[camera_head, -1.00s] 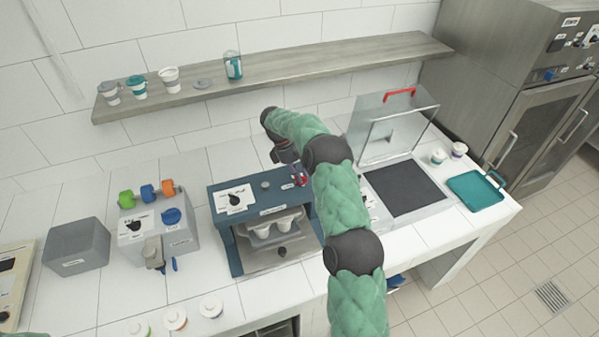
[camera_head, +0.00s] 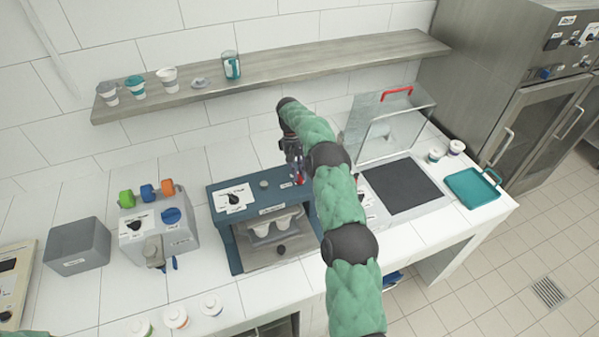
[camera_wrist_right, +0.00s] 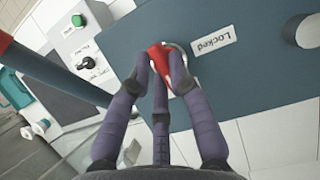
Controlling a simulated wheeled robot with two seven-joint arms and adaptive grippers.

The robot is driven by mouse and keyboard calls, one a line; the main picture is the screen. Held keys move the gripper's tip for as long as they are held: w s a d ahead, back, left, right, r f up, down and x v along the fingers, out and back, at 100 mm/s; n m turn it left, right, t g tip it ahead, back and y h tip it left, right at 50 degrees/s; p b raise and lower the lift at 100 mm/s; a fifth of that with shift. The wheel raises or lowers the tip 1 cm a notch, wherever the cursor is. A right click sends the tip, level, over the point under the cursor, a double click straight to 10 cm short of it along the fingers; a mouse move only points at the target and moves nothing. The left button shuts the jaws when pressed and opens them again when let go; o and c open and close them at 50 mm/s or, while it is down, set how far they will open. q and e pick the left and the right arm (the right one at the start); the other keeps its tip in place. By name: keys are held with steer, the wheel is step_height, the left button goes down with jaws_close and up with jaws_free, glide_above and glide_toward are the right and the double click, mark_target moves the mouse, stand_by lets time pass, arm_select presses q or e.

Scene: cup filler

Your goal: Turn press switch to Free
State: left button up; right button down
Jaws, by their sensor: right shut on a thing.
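The press (camera_head: 219,222) is a blue machine in the middle of the counter. In the head view the right gripper (camera_head: 297,172) is at the press's right edge, partly hidden by my green-sleeved arm. I cannot read a "Free" label or tell the switch's exact angle. My left gripper is not in view.
A grey tray with cups (camera_head: 270,226) is inside the press. Left of it stands a grey dispenser (camera_head: 158,226) with coloured knobs. Right is a station with a clear lid (camera_head: 388,125) and red handle. A shelf (camera_head: 300,65) runs behind; lidded cups (camera_head: 211,305) stand at the front.

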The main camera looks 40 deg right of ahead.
steer(key=shift+m, duration=0.5)
steer(key=c, duration=1.1)
jaws_free()
steer(key=shift+c, duration=0.2)
steer(key=shift+r, duration=0.1)
step_height(320, 180, up, 10)
